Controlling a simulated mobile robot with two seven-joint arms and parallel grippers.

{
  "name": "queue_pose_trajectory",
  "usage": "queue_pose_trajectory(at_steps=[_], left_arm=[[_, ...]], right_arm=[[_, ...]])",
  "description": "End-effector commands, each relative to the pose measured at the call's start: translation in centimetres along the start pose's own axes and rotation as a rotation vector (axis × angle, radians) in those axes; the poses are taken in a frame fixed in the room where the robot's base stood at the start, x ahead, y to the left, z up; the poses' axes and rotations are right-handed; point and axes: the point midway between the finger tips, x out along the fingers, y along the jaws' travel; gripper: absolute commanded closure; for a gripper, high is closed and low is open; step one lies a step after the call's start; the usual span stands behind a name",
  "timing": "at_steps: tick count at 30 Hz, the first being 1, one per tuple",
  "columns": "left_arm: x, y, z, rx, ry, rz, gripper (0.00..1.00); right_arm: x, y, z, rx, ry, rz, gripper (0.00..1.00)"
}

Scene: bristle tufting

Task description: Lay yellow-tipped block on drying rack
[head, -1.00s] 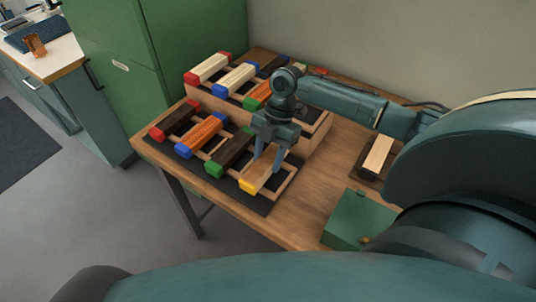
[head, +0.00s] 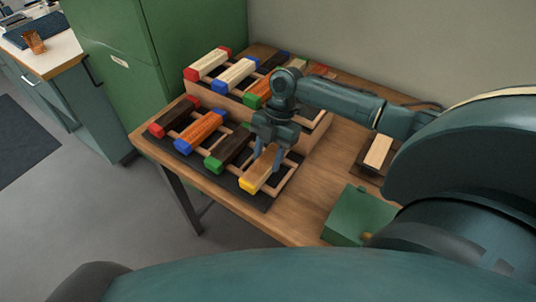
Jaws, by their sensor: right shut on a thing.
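The yellow-tipped block (head: 258,177) is a tan wooden bar with a yellow near end. It lies at the right end of the front, lower tier of the drying rack (head: 285,187), beside a dark block with green tips (head: 230,148). My right gripper (head: 266,158) points down over the block's far part, with its fingers around it, and is shut on it. The gripper hides the far end of the block. Whether the block bears fully on the rack's rails I cannot tell. My left gripper is not in view.
Several other tipped blocks fill the front tier and the raised back tier, including an orange block with blue tips (head: 202,131). A green box (head: 358,217) stands at the table's front right. A pale block (head: 378,152) lies on a dark holder at right. A green cabinet (head: 150,60) stands behind left.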

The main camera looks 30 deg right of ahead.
Motion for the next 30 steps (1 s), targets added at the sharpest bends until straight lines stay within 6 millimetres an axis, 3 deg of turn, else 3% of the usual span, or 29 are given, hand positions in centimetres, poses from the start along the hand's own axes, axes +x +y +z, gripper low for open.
queue_pose_trajectory(at_steps=[10, 11, 19, 24, 30], left_arm=[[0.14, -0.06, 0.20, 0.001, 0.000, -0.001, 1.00], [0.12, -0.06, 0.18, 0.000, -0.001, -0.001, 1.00], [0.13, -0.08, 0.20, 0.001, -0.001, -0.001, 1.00], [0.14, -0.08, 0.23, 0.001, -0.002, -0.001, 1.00], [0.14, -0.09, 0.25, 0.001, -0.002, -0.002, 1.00]], right_arm=[[0.52, 0.02, 0.20, -0.001, 0.001, 0.001, 0.85], [0.47, 0.03, 0.18, -0.001, 0.000, 0.001, 0.56], [0.47, 0.01, 0.18, 0.000, 0.000, 0.000, 0.34], [0.47, 0.01, 0.19, 0.000, 0.000, 0.000, 0.33], [0.50, -0.02, 0.21, 0.000, 0.000, -0.001, 0.17]])
